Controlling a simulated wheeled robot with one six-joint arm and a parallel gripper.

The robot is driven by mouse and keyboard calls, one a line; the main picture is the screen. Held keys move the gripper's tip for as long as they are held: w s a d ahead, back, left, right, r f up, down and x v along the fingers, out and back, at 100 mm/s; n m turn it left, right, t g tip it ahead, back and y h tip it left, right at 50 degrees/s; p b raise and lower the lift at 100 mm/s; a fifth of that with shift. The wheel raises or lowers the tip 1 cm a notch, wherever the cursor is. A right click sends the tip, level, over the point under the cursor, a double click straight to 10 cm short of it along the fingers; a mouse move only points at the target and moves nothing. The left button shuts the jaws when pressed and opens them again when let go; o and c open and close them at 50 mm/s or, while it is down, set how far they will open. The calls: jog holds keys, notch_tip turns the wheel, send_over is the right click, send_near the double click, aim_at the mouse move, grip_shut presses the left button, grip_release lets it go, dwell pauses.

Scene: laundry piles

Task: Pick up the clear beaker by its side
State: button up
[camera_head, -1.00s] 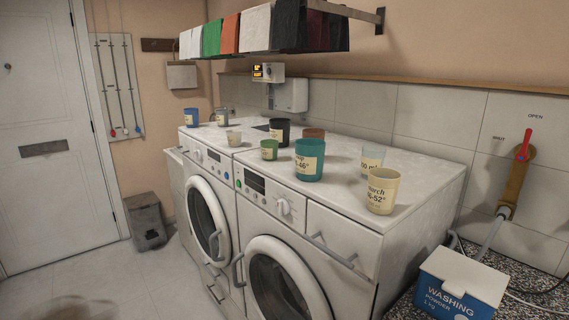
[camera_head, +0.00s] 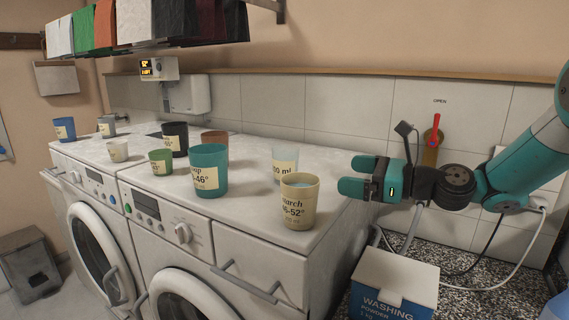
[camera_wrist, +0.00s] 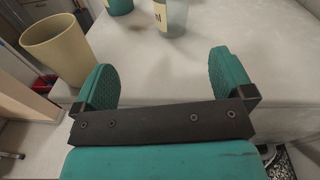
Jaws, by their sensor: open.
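The clear beaker (camera_head: 285,165) stands upright on the white machine top, with a cream label reading "ml". It is behind the beige starch cup (camera_head: 298,205), which hides a little of its lower part. In the wrist view the beaker (camera_wrist: 173,18) is at the top middle, beyond the fingertips and between their lines, cut by the frame's edge. My gripper (camera_head: 357,177) is open and empty, level with the machine top, to the right of the beaker and apart from it. Its teal fingers (camera_wrist: 162,75) in the wrist view have nothing between them.
The beige cup (camera_wrist: 57,47) stands close to the left finger in the wrist view. A teal cup (camera_head: 208,172), green cup (camera_head: 160,162), black cup (camera_head: 175,138) and brown cup (camera_head: 215,145) stand farther left. The tiled wall (camera_head: 345,105) is behind. A washing powder box (camera_head: 394,283) sits lower right.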

aim_at(297, 162)
jog(key=shift+m, duration=0.7)
jog(key=p+x, duration=0.1)
jog(key=x, duration=0.2)
jog(key=w+p+x, duration=0.1)
jog(key=x, duration=0.3)
jog(key=d+p+x, duration=0.1)
jog(key=p+x, duration=0.1)
jog(key=x, duration=0.2)
jog(key=shift+w+a+r, duration=0.1)
jog(key=shift+w+r, duration=0.25)
jog(key=shift+r, duration=0.05)
jog(key=p+x, duration=0.3)
jog(key=x, duration=0.2)
jog(key=shift+a, duration=0.25)
jog(key=shift+w+a+f, duration=0.15)
jog(key=shift+w+a, duration=0.1)
jog(key=shift+c, duration=0.4)
jog(key=c, duration=0.9)
